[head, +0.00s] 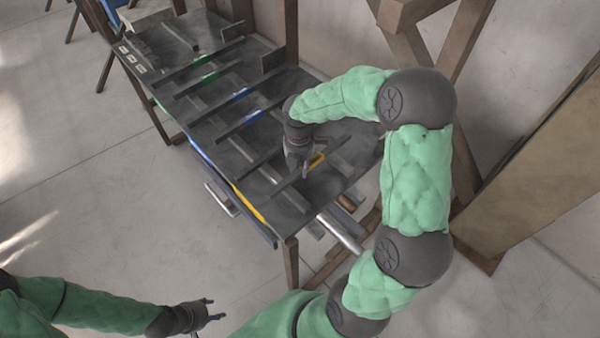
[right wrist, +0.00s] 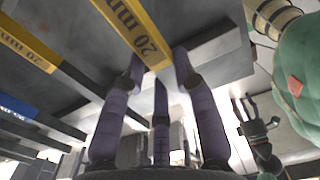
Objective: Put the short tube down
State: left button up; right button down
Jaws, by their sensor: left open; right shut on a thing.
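My right gripper (head: 303,172) is low over the near end of the dark rack table, beside a divider bar with a yellow label (head: 316,160). It is shut on the short tube, which is mostly hidden by the fingers and hard to make out in both views. In the right wrist view the fingertips (right wrist: 158,68) are close to the yellow "20 mm" label (right wrist: 135,30). I cannot tell whether the tube touches the table. My left gripper (head: 208,312) is open and empty, low at the bottom left, away from the table.
The rack table (head: 170,48) has several raised dividers with green, blue and yellow labels. A wooden frame (head: 540,165) stands at the right.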

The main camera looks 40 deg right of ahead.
jog(key=shift+w+d+f, duration=0.15)
jog(key=shift+d+f, duration=0.15)
jog(key=shift+f, duration=0.1)
jog(key=shift+w+d+f+b, duration=0.1)
jog(key=shift+f+b, duration=0.3)
jog(key=shift+f, duration=1.2)
jog(key=shift+f, duration=0.1)
jog(key=c, duration=1)
grip_release()
jog(key=shift+o, duration=0.2)
notch_tip(320, 180, up, 12)
jog(key=p, duration=0.2)
